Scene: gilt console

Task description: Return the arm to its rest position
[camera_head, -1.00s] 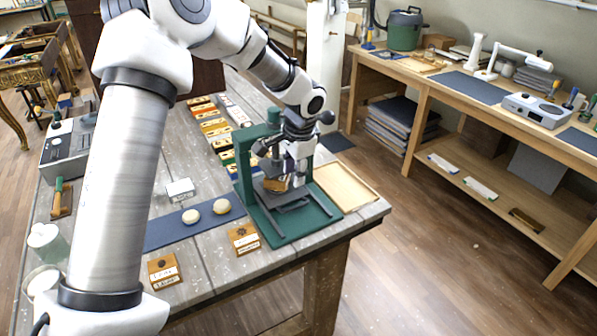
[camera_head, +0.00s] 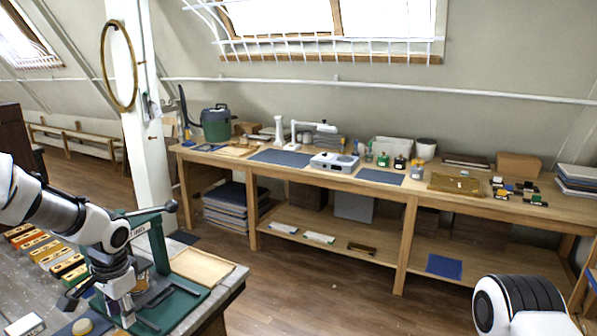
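My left arm (camera_head: 60,212) comes in from the left edge, and its gripper (camera_head: 122,308) points down in front of the green press stand (camera_head: 157,245) on the grey worktable (camera_head: 228,290). The gripper overlaps the press's dark base parts. Its fingertips are small and partly lost against the press, so I cannot tell their opening or whether anything is between them. A white and black link of my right arm (camera_head: 520,303) shows at the lower right. My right gripper is out of view.
A pale wooden tray (camera_head: 203,266) lies right of the press. A row of colored blocks (camera_head: 50,254) lies to the left. A long wooden bench (camera_head: 400,194) with tools stands along the back wall. The floor (camera_head: 330,295) between table and bench is clear.

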